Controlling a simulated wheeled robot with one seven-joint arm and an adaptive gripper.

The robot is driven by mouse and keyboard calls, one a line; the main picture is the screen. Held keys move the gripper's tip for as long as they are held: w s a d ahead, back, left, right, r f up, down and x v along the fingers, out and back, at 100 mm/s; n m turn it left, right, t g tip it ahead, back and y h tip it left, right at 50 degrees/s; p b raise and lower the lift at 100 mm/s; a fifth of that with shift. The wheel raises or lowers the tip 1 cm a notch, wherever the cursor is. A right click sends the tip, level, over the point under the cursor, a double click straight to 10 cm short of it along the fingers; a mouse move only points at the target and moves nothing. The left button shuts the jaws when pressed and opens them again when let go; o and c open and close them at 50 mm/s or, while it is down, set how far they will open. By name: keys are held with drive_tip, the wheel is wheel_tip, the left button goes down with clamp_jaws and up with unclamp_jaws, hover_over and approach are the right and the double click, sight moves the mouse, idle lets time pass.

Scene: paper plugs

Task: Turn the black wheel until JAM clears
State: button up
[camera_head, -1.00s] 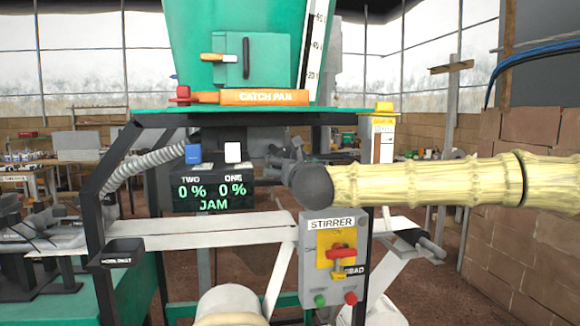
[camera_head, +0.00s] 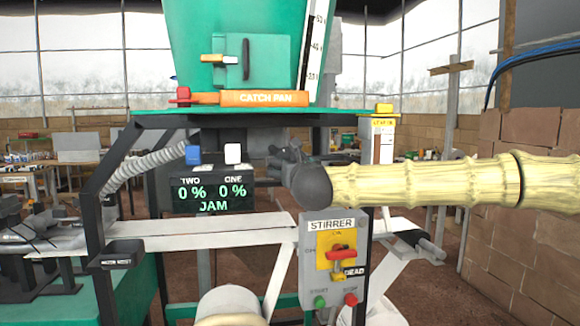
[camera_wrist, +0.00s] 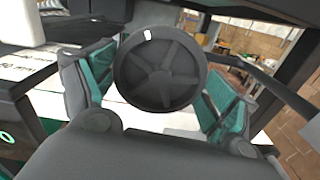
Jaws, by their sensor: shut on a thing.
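The black wheel (camera_wrist: 160,70) is round and spoked, with a small white mark near the top of its rim in the wrist view. My gripper (camera_wrist: 157,87) has one green-padded finger on either side of the wheel and is shut on its rim. In the head view my gripper (camera_head: 287,155) is a dark shape behind my wrist, to the right of the display; the wheel is hidden or too dark to make out there. The black display (camera_head: 212,193) reads TWO 0 %, ONE 0 % and JAM in green.
A STIRRER box (camera_head: 333,262) with a red lever and green and red buttons is below my wrist. An orange CATCH PAN bar (camera_head: 264,98) and a green hopper (camera_head: 235,35) are above. Dark frame posts stand around; a brick wall (camera_head: 530,240) is at the right.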

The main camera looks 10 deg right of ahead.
drive_tip(key=n+p, duration=1.1)
drive_tip(key=n, duration=1.4)
drive_tip(key=shift+f+p, duration=0.1)
drive_tip(key=shift+p, duration=0.25)
drive_tip(key=o, duration=0.9)
drive_tip(key=shift+s, duration=0.1)
drive_tip(key=shift+s+b, duration=0.4)
drive_tip(key=shift+s, duration=1.55)
